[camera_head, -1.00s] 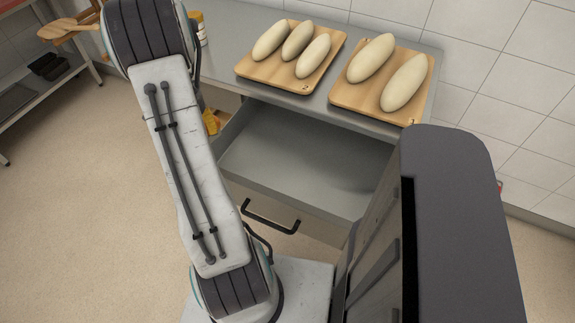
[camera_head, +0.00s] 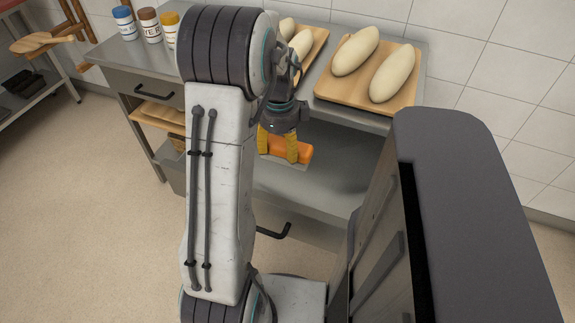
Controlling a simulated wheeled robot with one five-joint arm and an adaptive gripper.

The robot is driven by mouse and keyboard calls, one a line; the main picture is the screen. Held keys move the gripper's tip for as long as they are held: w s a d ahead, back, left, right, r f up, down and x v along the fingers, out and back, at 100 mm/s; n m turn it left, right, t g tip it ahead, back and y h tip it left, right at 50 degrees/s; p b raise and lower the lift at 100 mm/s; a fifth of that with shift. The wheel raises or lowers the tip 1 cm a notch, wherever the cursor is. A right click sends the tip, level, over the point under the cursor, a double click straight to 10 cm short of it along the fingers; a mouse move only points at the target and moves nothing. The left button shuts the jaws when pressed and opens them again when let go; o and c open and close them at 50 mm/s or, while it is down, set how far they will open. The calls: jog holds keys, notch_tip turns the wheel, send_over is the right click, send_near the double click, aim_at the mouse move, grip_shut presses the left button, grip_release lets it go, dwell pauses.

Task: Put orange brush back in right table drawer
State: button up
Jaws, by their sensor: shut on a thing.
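The orange brush (camera_head: 304,152) is in my gripper (camera_head: 278,150), whose yellow fingers are shut on it. The gripper points down and holds the brush over the back part of the open right table drawer (camera_head: 310,190), close below the table's front edge. I cannot tell whether the brush touches the drawer floor. The drawer is pulled out, and the part of it that shows is otherwise empty. Its black handle (camera_head: 273,232) shows at the front. My arm hides the drawer's left side.
Dough loaves (camera_head: 355,51) lie on wooden boards (camera_head: 330,88) on the steel table. Three labelled jars (camera_head: 148,22) stand at the table's left. The left drawer (camera_head: 145,88) is shut, above a shelf with wooden boards (camera_head: 158,115). The floor at left is clear.

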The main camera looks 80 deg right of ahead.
aim_at(280, 145)
jog(key=shift+f+b, duration=0.5)
jog(key=shift+f, duration=3.65)
jog(key=shift+f, duration=0.2)
jog(key=o, duration=1.2)
jog(key=shift+r, duration=0.15)
notch_tip(280, 145, up, 12)
jog(key=shift+r+p, duration=0.1)
jog(key=shift+p, duration=0.7)
